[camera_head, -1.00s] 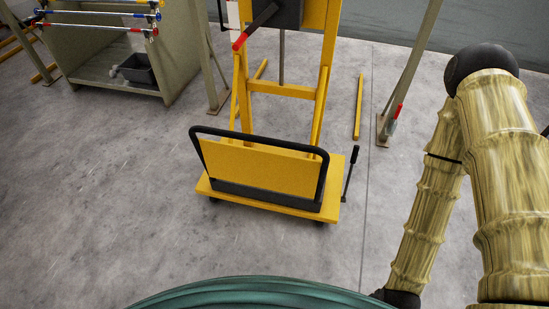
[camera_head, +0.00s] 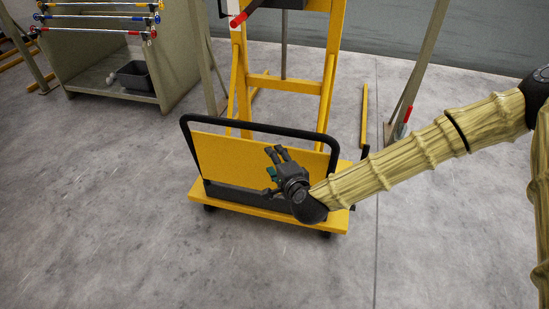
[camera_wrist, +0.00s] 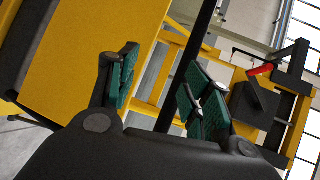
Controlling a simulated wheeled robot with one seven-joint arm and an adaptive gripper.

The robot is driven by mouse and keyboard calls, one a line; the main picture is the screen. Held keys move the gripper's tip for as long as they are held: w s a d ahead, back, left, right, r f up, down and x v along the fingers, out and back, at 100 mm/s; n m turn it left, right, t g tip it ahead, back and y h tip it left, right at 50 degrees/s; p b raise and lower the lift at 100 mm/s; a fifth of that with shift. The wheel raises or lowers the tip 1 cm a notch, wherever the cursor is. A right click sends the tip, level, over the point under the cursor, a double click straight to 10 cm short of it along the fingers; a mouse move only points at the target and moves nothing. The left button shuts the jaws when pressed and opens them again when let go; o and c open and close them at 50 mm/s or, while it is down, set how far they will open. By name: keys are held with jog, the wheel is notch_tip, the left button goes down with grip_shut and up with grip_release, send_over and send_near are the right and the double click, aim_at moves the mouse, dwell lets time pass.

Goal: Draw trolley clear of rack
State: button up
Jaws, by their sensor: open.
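The yellow trolley (camera_head: 235,208) stands on the floor in front of me, with a flat deck, an upright yellow panel (camera_head: 225,155) and a black tube handle (camera_head: 186,135) around it. Behind it, close to its back, stands a tall yellow frame (camera_head: 285,84), perhaps the rack. My gripper (camera_head: 276,153) is open in front of the panel, its fingers pointing up and left, below the handle's top bar. In the wrist view, the black bar (camera_wrist: 184,68) crosses the gap between the green finger pads of my gripper (camera_wrist: 160,88); I cannot tell whether they touch it.
A grey-green cabinet (camera_head: 110,60) with rods across it and a dark bin (camera_head: 137,75) stands at the back left. A slanted post (camera_head: 420,65) with a red-handled part (camera_head: 405,122) stands at the right. The floor (camera_head: 90,220) left and front of the trolley is clear.

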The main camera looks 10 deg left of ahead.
jog(key=m+t, duration=0.2)
send_near(267, 131)
jog(key=w, duration=0.1)
jog(key=shift+w+a+r+b, duration=0.1)
jog(key=shift+a+r+b, duration=0.05)
jog(key=shift+a+b, duration=0.2)
jog(key=shift+n, duration=0.3)
jog(key=shift+g, duration=0.3)
jog(key=shift+b+x, duration=0.65)
jog(key=shift+x, duration=4.75)
grip_shut()
